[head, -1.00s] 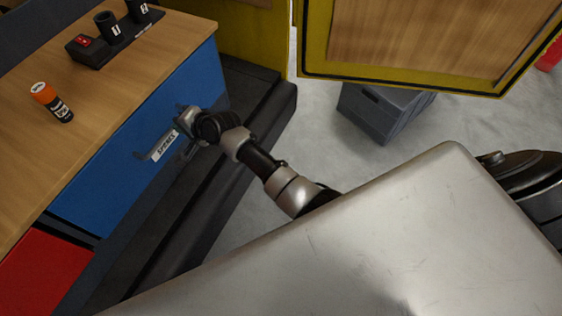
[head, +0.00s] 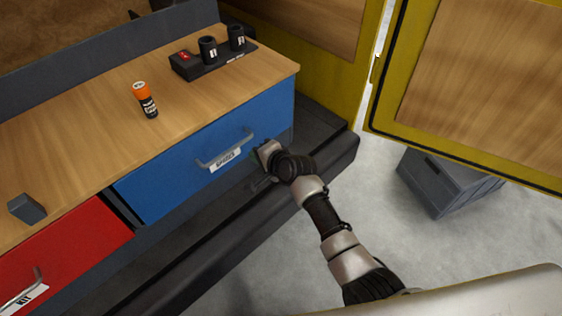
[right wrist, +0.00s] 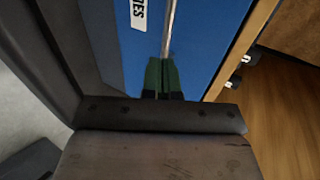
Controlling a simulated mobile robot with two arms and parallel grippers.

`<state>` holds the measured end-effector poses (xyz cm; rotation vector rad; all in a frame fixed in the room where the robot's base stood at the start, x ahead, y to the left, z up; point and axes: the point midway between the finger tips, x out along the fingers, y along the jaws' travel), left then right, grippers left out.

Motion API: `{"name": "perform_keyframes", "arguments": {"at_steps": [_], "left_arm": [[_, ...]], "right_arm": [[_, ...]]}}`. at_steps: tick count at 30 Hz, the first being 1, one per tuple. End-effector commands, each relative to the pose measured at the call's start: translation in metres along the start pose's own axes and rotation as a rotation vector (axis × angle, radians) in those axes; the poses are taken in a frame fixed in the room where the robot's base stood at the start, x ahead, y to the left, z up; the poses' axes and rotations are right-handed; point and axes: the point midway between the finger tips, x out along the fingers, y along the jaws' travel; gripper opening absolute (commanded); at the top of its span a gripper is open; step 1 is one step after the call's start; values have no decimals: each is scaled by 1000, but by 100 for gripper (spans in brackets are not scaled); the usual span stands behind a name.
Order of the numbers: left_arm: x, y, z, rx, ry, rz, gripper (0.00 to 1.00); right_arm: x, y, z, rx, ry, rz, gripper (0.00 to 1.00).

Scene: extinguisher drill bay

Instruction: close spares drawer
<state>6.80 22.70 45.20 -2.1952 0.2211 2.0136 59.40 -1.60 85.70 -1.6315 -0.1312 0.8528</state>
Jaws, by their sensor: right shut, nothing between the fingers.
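The blue spares drawer (head: 185,172) sits under the wooden bench top, its front looking about flush below the edge. Its grey bar handle (head: 225,152) and white label (head: 225,160) show on the front. My right gripper (head: 262,152) is shut and empty, at the right end of the handle. In the right wrist view its fingers (right wrist: 162,78) are together, close to the blue front (right wrist: 200,45) and in line with the handle bar (right wrist: 168,28). I cannot tell whether they touch it. My left gripper is not in view.
A red drawer (head: 62,245) is at the left. An orange-and-black cylinder (head: 146,100), a grey block (head: 27,208) and a black holder (head: 212,62) stand on the bench. A dark ledge (head: 215,230) runs below. A grey crate (head: 455,185) sits on the floor at the right, near a yellow-framed door (head: 480,90).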

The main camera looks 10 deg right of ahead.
Motion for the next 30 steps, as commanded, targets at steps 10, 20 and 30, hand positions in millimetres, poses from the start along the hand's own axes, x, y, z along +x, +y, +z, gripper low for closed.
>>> {"name": "perform_keyframes", "arguments": {"at_steps": [10,20,30], "left_arm": [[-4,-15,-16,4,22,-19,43],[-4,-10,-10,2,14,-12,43],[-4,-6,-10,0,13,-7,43]], "right_arm": [[-55,1,0,0,1,1,0],[-81,1,0,1,0,2,0],[-70,59,-2,-66,23,101,0]]}}
